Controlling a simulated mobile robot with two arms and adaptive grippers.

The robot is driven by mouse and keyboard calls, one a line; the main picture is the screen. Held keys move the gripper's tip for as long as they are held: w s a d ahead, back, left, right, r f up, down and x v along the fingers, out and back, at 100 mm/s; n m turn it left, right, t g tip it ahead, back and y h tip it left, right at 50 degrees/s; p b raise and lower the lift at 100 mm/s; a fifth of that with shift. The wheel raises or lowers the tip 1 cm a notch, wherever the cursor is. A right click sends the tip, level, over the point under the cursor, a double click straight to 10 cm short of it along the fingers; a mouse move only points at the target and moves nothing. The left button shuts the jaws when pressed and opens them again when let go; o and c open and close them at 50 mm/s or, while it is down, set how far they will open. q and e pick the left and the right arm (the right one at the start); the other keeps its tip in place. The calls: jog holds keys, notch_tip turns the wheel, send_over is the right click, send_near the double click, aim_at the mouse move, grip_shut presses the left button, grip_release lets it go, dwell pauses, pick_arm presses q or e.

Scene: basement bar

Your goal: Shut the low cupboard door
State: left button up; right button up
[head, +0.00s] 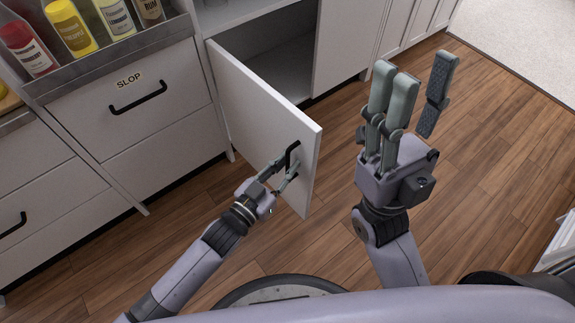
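The low cupboard door (255,105) is white and stands wide open, swung out from the cabinet front on its left edge. Its black handle (293,149) is near the free edge. The cupboard opening (285,70) shows a bare light interior. My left gripper (286,172) is at the handle, with its fingers close around or against it; the fingers partly overlap the handle, and I cannot tell whether they grip it. My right gripper (415,95) is raised over the floor to the right of the door, its fingers spread and empty.
A drawer marked SLOP (140,95) is left of the cupboard, below a metal rack of bottles (70,28). More white cabinets (415,22) continue at the right. Wooden floor (480,140) is clear in front, with a pale carpet (520,40) at the upper right.

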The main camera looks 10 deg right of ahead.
pick_arm(q)
jog(key=shift+w+d, duration=0.2)
jog(key=shift+c, duration=0.6)
grip_shut()
